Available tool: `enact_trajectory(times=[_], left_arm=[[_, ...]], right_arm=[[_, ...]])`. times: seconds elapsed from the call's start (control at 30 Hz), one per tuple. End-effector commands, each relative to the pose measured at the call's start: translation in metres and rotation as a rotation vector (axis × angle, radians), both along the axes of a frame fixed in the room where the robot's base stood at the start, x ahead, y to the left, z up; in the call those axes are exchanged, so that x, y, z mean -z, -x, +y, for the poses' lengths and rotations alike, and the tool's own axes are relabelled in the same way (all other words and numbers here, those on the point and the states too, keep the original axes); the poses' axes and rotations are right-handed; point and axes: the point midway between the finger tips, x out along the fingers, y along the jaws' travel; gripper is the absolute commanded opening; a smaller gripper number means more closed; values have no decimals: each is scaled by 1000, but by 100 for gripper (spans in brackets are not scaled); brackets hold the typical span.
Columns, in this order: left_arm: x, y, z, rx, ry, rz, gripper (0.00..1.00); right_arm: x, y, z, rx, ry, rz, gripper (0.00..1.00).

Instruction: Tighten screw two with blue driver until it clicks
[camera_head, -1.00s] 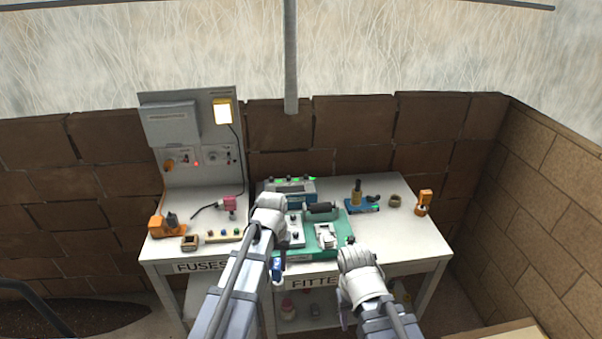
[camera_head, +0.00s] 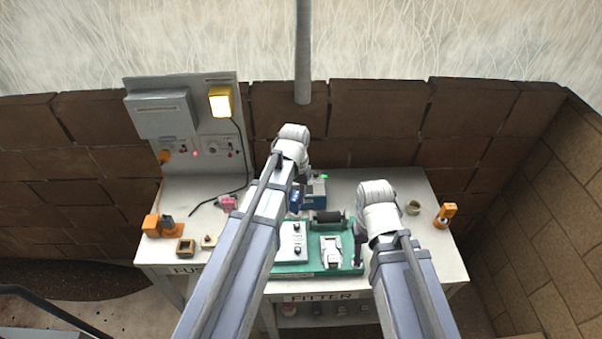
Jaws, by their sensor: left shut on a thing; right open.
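My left gripper (camera_head: 298,189) is shut on the blue driver (camera_head: 295,201), which hangs below the wrist in front of a blue-grey box. My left arm hides much of this area. A green mat (camera_head: 290,269) carries a white block with black knobs (camera_head: 291,240), a white fixture (camera_head: 332,252) and a black roller (camera_head: 328,216). I cannot tell which of these parts is screw two. My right gripper (camera_head: 360,243) is open at the mat's right edge, mostly hidden by its own wrist.
The blue-grey box (camera_head: 314,192) with a green light stands behind the mat. An orange holder (camera_head: 446,214) and a brown ring (camera_head: 413,207) stand at right. A pink item (camera_head: 228,204), a brown block (camera_head: 185,248) and an orange tool (camera_head: 152,226) lie at left. A grey panel (camera_head: 185,130) rises behind.

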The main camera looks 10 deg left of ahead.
Motion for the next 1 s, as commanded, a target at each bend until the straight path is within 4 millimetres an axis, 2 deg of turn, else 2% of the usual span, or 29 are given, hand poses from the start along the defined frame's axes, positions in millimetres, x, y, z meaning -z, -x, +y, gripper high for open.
enact_trajectory(times=[0.57,1.0], left_arm=[[0,0,0,3,0,0,0],[31,0,0,3,0,0,0]], right_arm=[[0,0,0,0,0,0,50],[31,0,0,-4,1,0,50]])
